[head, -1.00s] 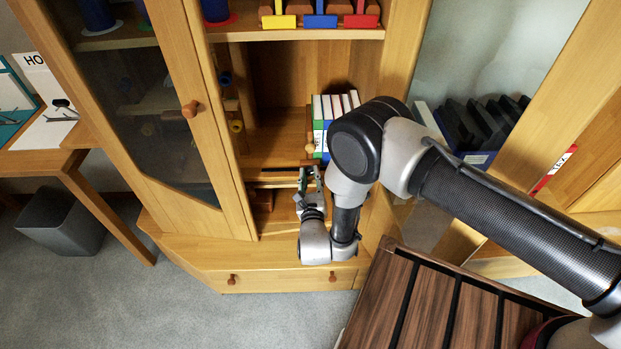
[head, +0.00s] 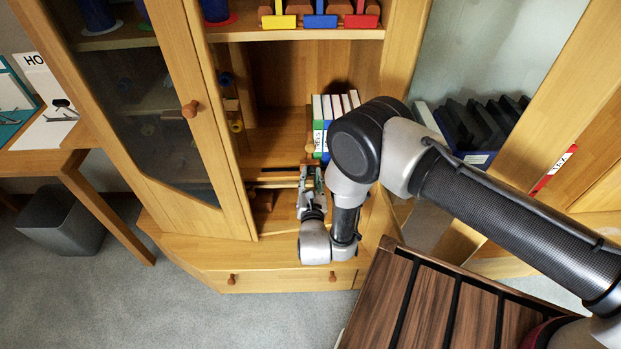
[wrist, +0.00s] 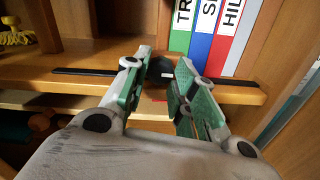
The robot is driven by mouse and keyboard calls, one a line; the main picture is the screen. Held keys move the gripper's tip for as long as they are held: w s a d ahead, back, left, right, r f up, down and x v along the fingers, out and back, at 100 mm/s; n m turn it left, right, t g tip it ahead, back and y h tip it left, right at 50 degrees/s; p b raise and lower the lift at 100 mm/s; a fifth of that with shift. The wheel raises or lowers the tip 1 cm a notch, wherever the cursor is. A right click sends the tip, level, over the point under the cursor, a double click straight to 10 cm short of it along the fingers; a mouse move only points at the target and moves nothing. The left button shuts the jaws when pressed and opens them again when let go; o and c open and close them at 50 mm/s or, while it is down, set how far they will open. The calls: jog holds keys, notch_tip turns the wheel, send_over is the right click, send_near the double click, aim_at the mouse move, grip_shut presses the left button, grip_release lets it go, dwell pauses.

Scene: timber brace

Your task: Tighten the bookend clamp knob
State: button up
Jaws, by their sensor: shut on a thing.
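The clamp knob (wrist: 160,68) is a dark round shape at the front edge of the book shelf, just left of the books. My gripper (wrist: 158,64) has its green-padded fingers on either side of it and is shut on it. The fingertips partly hide the knob. In the head view my gripper (head: 311,170) reaches into the cabinet at the shelf edge, and the knob cannot be made out there. The upright books (wrist: 212,40), with green, blue, red and white spines, stand behind and right of the knob. The bookend's body is not clearly visible.
A dark strip (wrist: 85,71) runs along the shelf front. The glass cabinet door (head: 165,110) stands at the left. Toy blocks (head: 320,21) sit on the shelf above. A slatted dark wooden top (head: 430,300) lies below my arm.

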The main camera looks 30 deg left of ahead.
jog(key=shift+f, duration=0.2)
jog(key=o, duration=0.8)
jog(key=shift+o, duration=1.2)
jog(key=shift+r, duration=0.1)
jog(key=v, duration=0.7)
jog(key=shift+s, duration=0.25)
jog(key=shift+d, duration=0.15)
